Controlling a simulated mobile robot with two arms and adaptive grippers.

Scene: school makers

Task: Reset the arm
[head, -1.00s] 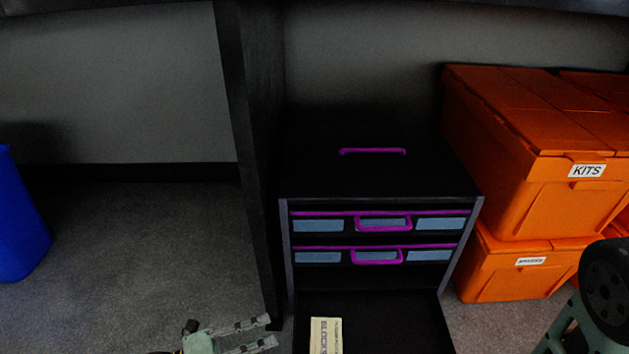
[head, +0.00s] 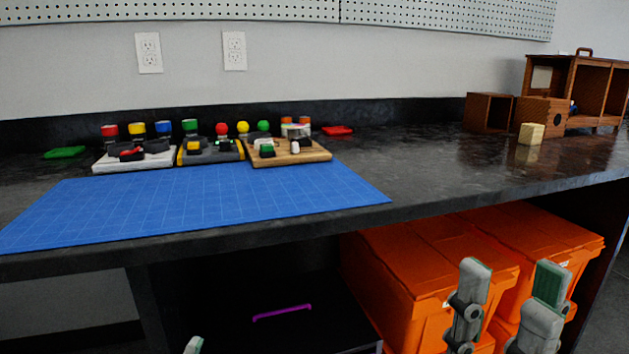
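My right gripper (head: 513,271) shows at the lower right of the head view. Its two grey and green fingers point up and stand well apart, with nothing between them. It appears in front of the orange bins under the counter.
The dark counter (head: 440,195) bears a blue mat (head: 190,205), several small boards with coloured parts behind it, and wooden boxes with a wooden block (head: 531,133) at the right. Below are orange bins (head: 420,265) and a black cabinet with a purple handle (head: 282,312).

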